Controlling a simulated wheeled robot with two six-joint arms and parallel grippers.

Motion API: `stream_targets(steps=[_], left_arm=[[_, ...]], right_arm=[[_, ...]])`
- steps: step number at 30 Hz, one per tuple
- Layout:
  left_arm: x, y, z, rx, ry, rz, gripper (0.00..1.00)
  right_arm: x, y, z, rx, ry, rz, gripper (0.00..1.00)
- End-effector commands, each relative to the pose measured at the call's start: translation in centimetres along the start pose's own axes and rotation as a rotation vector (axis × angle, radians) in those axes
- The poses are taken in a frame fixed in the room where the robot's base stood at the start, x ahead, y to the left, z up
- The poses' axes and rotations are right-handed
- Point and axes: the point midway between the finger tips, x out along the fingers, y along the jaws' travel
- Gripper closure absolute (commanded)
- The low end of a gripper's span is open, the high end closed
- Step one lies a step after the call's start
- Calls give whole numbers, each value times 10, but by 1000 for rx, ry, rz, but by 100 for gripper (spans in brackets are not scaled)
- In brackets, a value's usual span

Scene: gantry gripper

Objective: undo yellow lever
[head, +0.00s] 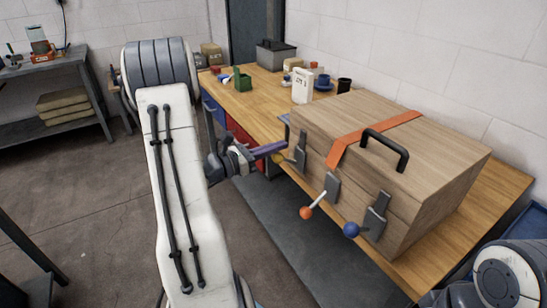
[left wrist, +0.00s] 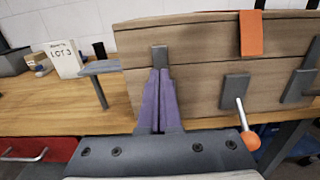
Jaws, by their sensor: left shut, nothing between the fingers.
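The wooden case (head: 440,150) stands on the workbench with three grey latches on its front. The yellow lever's knob (head: 278,159) shows at the far left latch, beside my left fingertips; its latch plate (head: 300,150) is on the case front. My left gripper (head: 271,150) has purple fingers, shut and empty, pointing at that latch. In the left wrist view the closed fingers (left wrist: 159,100) reach up to the grey latch plate (left wrist: 159,58), and the yellow knob is hidden there. Whether the fingers touch the lever, I cannot tell. My right gripper is out of view.
The orange-knobbed lever (head: 306,212) sticks out from the middle latch, and the blue knob (head: 351,230) is at the near latch. An orange strap (head: 374,134) and black handle (head: 388,146) are on the lid. A white carton (head: 302,86) stands behind on the bench (head: 250,112).

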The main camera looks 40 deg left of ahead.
Motion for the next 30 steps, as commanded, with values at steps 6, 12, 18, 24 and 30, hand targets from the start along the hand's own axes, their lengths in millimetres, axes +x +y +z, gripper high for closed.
stream_targets(steps=[6, 12, 18, 24, 30], left_arm=[[0, 0, -19, 0, 0, 0, 100], [0, 0, -34, -2, 2, -1, 100], [0, 0, -48, -2, 2, -1, 100], [0, 0, -61, -1, 1, -1, 100], [-2, 0, -60, 0, 0, 1, 100]], right_arm=[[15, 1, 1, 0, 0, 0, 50], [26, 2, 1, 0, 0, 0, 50], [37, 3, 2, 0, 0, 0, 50], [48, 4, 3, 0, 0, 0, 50], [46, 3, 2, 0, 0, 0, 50]])
